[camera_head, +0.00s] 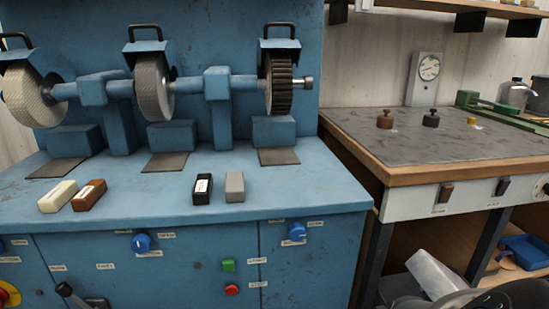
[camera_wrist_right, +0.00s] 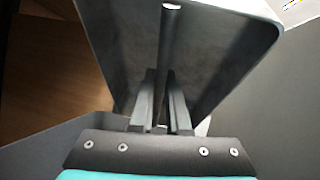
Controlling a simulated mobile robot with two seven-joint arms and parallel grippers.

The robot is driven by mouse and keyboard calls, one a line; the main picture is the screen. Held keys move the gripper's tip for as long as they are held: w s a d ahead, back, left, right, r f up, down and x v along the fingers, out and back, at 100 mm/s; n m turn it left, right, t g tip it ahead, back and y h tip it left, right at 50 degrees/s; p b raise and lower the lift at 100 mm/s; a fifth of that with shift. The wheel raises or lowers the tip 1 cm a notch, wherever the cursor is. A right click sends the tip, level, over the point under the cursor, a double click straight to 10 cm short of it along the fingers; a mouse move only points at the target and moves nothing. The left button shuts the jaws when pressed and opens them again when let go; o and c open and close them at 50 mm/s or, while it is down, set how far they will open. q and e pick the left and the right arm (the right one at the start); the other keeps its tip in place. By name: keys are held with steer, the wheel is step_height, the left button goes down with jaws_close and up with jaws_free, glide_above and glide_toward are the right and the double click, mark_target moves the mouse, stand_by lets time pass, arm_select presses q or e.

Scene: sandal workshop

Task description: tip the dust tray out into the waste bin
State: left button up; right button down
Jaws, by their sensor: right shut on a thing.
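In the right wrist view my right gripper (camera_wrist_right: 160,100) is shut on the bar-like handle of a grey tray (camera_wrist_right: 220,60), which I take to be the dust tray. The tray's broad, flared wall fills the upper middle of that view; its contents cannot be made out. In the head view a pale grey slanted piece (camera_head: 436,272) shows low under the right bench, beside dark rounded parts of my own arm; I cannot tell if it is the same tray. No waste bin can be clearly identified. My left gripper is not in view.
A blue grinding machine (camera_head: 290,190) with several wheels fills the left, with blocks along its front ledge. The right bench (camera_head: 430,145) has a wooden edge and holds small knobbed tools. Under it sits a blue tray (camera_head: 528,248) near tan pieces.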

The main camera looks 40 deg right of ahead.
steer(key=shift+r+p, duration=0.4)
steer(key=shift+r, duration=0.4)
step_height(320, 180, down, 3)
steer(key=b, duration=0.3)
step_height(320, 180, up, 3)
steer(key=p, duration=0.3)
steer(key=shift+r, duration=0.15)
steer(key=shift+f+b, duration=0.75)
steer(key=shift+f, duration=0.05)
steer(key=shift+r, duration=0.1)
